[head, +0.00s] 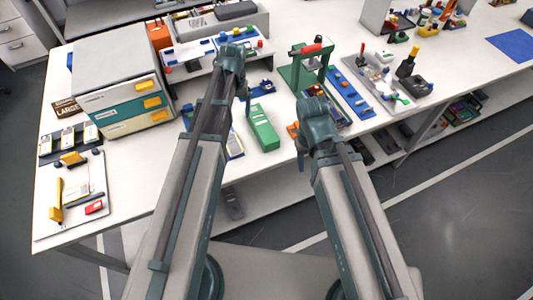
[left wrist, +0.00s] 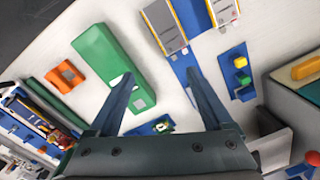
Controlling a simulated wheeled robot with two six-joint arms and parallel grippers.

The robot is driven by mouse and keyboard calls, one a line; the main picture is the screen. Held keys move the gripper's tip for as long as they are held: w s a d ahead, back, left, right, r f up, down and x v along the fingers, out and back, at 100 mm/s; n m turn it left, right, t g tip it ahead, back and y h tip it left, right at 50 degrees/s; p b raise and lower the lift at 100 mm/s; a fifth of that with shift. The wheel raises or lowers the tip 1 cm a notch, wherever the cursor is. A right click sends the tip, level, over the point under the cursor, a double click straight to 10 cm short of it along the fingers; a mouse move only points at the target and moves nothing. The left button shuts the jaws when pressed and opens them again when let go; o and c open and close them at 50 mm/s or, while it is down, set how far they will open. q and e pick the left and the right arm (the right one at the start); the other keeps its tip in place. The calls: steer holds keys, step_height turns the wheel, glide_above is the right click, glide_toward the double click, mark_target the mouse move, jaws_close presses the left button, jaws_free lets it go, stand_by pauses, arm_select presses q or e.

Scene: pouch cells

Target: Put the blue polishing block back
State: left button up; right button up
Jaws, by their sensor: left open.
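I cannot pick out the blue polishing block with certainty. A small blue piece with a green and white part lies on the table in the left wrist view (left wrist: 150,127), partly behind my left finger; it also seems to show in the head view (head: 264,88). My left gripper (left wrist: 160,78) is open, fingers pointing at the white table, with nothing held between them. In the head view my left gripper (head: 243,92) hangs above the table, left of the green box (head: 263,130). My right gripper (head: 302,142) is at the table's front edge, mostly hidden by its own wrist.
A blue tray (left wrist: 182,65) with silver pouch cells lies beyond the left fingertips. A blue strip (left wrist: 232,70) with yellow and green pieces lies to its right. A drawer cabinet (head: 115,85) stands left, a green press (head: 305,65) right. An orange block (left wrist: 66,76) lies beside the green box.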

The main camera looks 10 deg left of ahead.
arm_select(q)
steer(key=s+d+m, duration=0.5)
steer(key=s+d, duration=0.8)
steer(key=s, duration=0.4)
steer(key=shift+s+d+y, duration=0.15)
steer(key=shift+d+y, duration=0.1)
steer(key=shift+y, duration=0.05)
arm_select(e)
steer(key=shift+a, duration=0.1)
